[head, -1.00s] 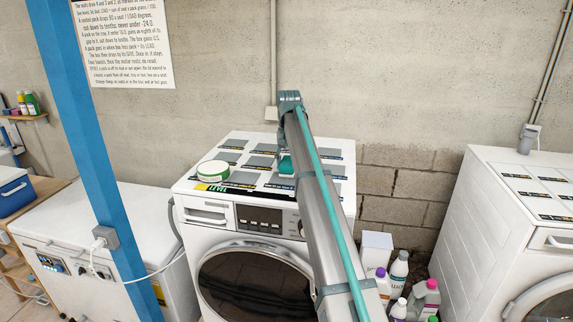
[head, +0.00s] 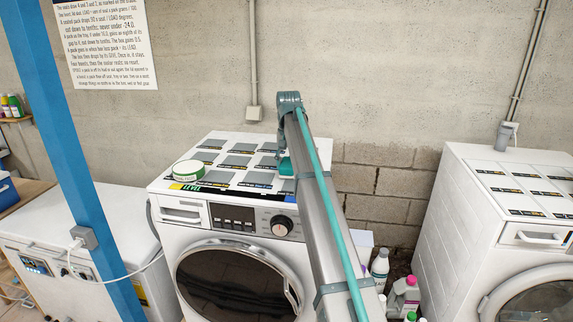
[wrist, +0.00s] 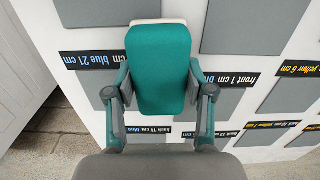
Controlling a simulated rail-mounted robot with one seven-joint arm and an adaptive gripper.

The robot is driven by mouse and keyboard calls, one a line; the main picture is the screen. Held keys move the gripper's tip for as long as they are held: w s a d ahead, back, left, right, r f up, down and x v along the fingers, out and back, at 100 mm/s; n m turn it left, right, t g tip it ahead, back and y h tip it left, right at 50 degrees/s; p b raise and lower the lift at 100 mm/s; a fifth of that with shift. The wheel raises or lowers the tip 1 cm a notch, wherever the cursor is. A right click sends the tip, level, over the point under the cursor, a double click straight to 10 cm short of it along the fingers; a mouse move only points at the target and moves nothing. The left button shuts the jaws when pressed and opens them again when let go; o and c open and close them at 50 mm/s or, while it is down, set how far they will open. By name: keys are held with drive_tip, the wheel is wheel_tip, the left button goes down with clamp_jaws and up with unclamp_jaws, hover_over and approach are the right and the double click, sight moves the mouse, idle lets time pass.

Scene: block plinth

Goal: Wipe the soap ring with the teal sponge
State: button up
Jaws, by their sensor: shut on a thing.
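The teal sponge (wrist: 160,62) is between the fingers of my gripper (wrist: 159,92) in the wrist view, with a pale edge showing at its far end. In the head view the sponge (head: 286,166) is at the right part of the washing machine's top (head: 222,143), partly behind my arm. My gripper is shut on it. Whether the sponge touches the top or hovers over it, I cannot tell. Grey pads with black labels (wrist: 238,80) lie around it in the wrist view. I see no soap ring in either view.
A round white-and-green tin (head: 188,171) stands at the top's front left corner. A blue post (head: 75,140) rises at left before a white chest (head: 115,215). Bottles (head: 380,265) stand on the floor at right, beside a second washing machine (head: 480,200).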

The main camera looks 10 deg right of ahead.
drive_tip(key=shift+s+d, duration=0.15)
drive_tip(key=shift+d, duration=0.25)
wheel_tip(320, 180, up, 4)
drive_tip(key=shift+a+r, duration=0.1)
drive_tip(key=shift+a, duration=0.05)
drive_tip(key=shift+r, duration=2)
